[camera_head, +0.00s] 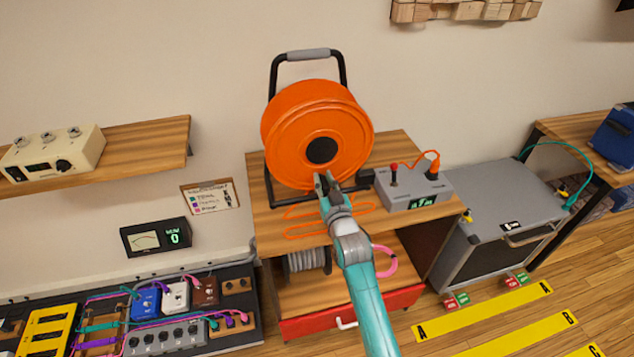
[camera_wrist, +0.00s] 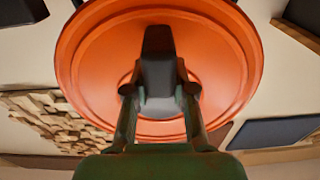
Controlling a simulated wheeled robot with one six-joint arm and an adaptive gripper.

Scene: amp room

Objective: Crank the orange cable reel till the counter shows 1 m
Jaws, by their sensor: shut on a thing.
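The orange cable reel (camera_head: 318,128) stands upright in a black frame with a grey top grip, on a wooden table. My gripper (camera_head: 325,184) is at the lower front of the reel. In the wrist view my gripper (camera_wrist: 160,92) is shut on the dark grey crank handle (camera_wrist: 158,62), with the orange reel face (camera_wrist: 95,55) behind it. In the head view my fingers mostly hide the handle. A grey box (camera_head: 412,188) right of the reel has a small green counter display (camera_head: 422,202); its digits are too small to read surely.
The grey box carries a red-tipped lever (camera_head: 394,172) and an orange plug (camera_head: 433,163). Orange cable (camera_head: 306,230) lies in loops on the table (camera_head: 275,243). A grey amp case (camera_head: 500,220) stands to the right. A pedalboard (camera_head: 240,305) is low at left; a shelf (camera_head: 150,140) is above.

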